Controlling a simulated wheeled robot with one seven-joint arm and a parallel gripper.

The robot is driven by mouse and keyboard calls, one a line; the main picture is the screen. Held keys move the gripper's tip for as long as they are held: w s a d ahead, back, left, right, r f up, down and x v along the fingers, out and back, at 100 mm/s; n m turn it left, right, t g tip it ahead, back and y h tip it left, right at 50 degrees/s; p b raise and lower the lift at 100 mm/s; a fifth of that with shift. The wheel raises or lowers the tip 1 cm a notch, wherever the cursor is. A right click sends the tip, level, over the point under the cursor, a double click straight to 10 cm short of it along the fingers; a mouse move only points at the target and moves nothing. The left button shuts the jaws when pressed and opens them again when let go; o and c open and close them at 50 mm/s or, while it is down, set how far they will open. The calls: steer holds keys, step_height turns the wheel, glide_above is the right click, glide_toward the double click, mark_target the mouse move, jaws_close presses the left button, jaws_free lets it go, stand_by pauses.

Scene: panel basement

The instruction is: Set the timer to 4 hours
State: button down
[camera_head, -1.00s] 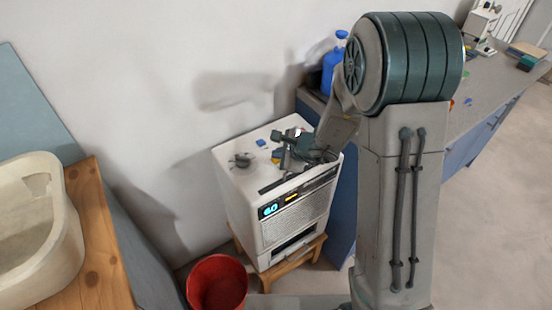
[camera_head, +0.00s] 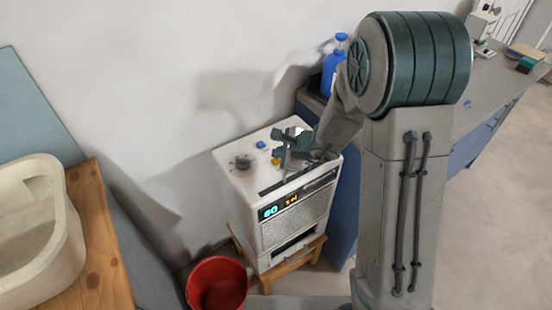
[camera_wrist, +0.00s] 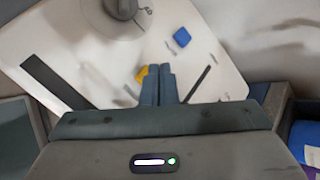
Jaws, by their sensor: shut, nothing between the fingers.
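The timer device is a white box-shaped machine (camera_head: 285,222) on a wooden stool. Its front display (camera_head: 270,211) shows a cyan number that looks like 60. Beside it is a small yellow readout (camera_head: 291,202), perhaps "3H", too small to read surely. The top has a grey dial (camera_head: 243,162), a blue button (camera_head: 261,144) and a yellow button (camera_head: 276,161). My gripper (camera_head: 283,150) is shut and empty just above the top. In the wrist view its fingertips (camera_wrist: 158,70) are beside the yellow button (camera_wrist: 142,75), partly covering it; contact cannot be told.
A wooden counter with a pale basin (camera_head: 62,240) is at left. A grey bench (camera_head: 490,75) with a blue bottle (camera_head: 332,72) is at right. The wall is close behind.

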steer(key=shift+r, duration=0.1)
step_height(320, 180, up, 5)
steer(key=p, duration=0.3)
stand_by(0.4)
stand_by(0.7)
